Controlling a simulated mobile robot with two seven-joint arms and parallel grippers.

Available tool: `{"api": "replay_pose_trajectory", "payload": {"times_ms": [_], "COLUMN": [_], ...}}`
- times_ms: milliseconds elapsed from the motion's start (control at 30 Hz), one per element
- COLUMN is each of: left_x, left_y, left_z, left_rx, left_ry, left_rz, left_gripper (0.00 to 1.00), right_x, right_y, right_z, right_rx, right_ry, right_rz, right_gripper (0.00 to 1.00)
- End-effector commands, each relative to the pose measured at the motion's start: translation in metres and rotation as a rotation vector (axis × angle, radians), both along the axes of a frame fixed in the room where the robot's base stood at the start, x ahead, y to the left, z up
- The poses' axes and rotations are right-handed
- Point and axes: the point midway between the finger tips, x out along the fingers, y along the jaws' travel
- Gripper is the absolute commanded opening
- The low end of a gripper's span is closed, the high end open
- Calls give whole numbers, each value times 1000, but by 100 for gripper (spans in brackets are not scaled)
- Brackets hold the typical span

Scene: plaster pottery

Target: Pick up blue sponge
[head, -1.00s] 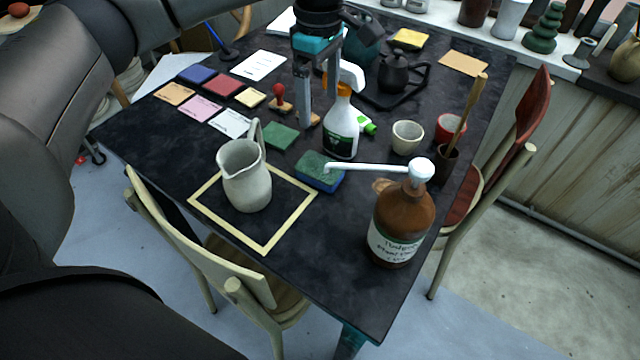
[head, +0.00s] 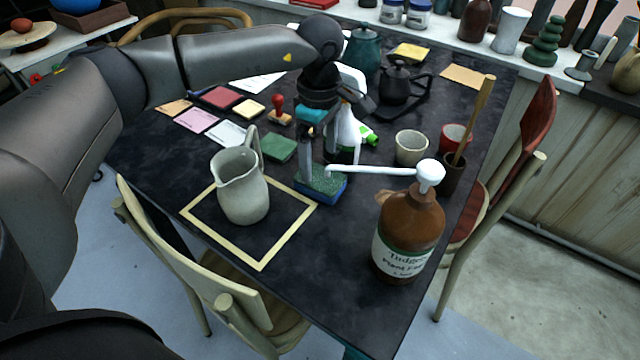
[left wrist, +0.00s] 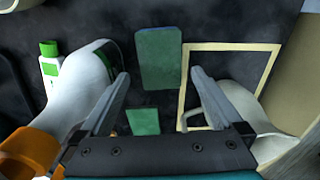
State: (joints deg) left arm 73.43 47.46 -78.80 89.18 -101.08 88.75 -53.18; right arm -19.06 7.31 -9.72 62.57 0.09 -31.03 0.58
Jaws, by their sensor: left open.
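The blue sponge (head: 322,185) has a green top over a blue lower part. It lies flat on the dark table, just right of the pale square outline. In the left wrist view its green top (left wrist: 158,57) shows just beyond the fingertips. My left gripper (head: 328,168) points down, open, above and close by the sponge; I cannot tell if it touches. In the left wrist view the fingers (left wrist: 161,80) are spread with nothing between the tips. My right gripper is not in view.
A white spray bottle (head: 346,135) stands close behind the gripper, and a grey pitcher (head: 243,190) stands left. A brown pump bottle (head: 408,235) is front right, its white nozzle reaching toward the sponge. A flat green pad (head: 279,147) lies behind. Cups (head: 411,148) stand right.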

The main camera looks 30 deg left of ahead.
Motion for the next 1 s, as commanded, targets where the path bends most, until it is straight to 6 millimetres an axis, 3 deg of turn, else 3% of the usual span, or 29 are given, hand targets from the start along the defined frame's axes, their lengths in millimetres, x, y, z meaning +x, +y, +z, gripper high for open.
{"api": "replay_pose_trajectory", "payload": {"times_ms": [267,700,1000], "left_x": [0,-1,-1], "left_y": [0,-2,-2], "left_z": [-12,-53,-58], "left_rx": [0,0,0], "left_ry": [0,0,-1], "left_rz": [0,-1,-1], "left_gripper": [100,100,100], "right_x": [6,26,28], "right_y": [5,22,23], "right_z": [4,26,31], "right_rx": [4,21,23], "right_ry": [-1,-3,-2], "right_rz": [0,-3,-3], "right_gripper": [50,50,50]}}
